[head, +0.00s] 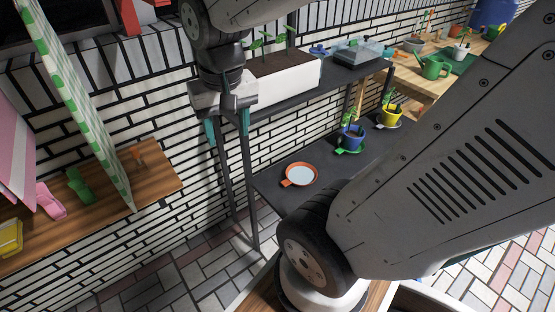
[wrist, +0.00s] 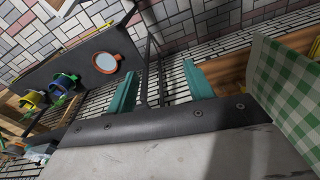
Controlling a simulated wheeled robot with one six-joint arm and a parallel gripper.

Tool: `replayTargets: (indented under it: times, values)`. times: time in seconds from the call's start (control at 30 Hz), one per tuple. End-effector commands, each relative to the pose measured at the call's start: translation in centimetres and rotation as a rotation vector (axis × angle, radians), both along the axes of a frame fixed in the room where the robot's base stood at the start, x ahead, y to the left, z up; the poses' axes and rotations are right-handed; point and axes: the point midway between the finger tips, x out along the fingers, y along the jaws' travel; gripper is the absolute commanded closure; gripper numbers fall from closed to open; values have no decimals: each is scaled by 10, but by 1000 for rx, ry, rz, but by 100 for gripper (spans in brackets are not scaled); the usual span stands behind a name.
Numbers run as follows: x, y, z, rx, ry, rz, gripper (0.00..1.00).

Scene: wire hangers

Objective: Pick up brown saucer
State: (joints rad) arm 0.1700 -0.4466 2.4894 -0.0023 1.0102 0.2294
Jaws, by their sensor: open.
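The brown saucer (head: 301,174) has an orange-brown rim, a pale inside and a small tab on its left. It lies flat and empty on the dark lower shelf (head: 268,187) in the head view. In the wrist view the saucer (wrist: 104,62) shows at the upper left, to the left of both fingers. My gripper (head: 227,127) has teal fingers, spread apart with nothing between them. It hangs up and to the left of the saucer, clear of it, beside the shelf's dark uprights. In the wrist view my gripper (wrist: 160,87) is also empty.
A blue pot (head: 352,136) on a green saucer and a yellow pot (head: 390,115) stand farther along the lower shelf. A white planter (head: 285,82) sits on the upper shelf, above the lower one. A green checked cloth (head: 82,100) hangs at the left by a wooden shelf (head: 158,177).

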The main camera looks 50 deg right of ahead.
Motion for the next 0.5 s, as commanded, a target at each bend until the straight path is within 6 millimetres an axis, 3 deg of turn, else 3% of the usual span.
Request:
replayTargets:
  times: [0.1,0.23,0.4,0.5]
  values:
    - [33,-42,-34,15,23,-225,48]
    - [60,-87,-76,28,33,-454,48]
    - [78,-148,-143,44,45,-749,48]
    - [79,-183,-188,53,52,-921,48]
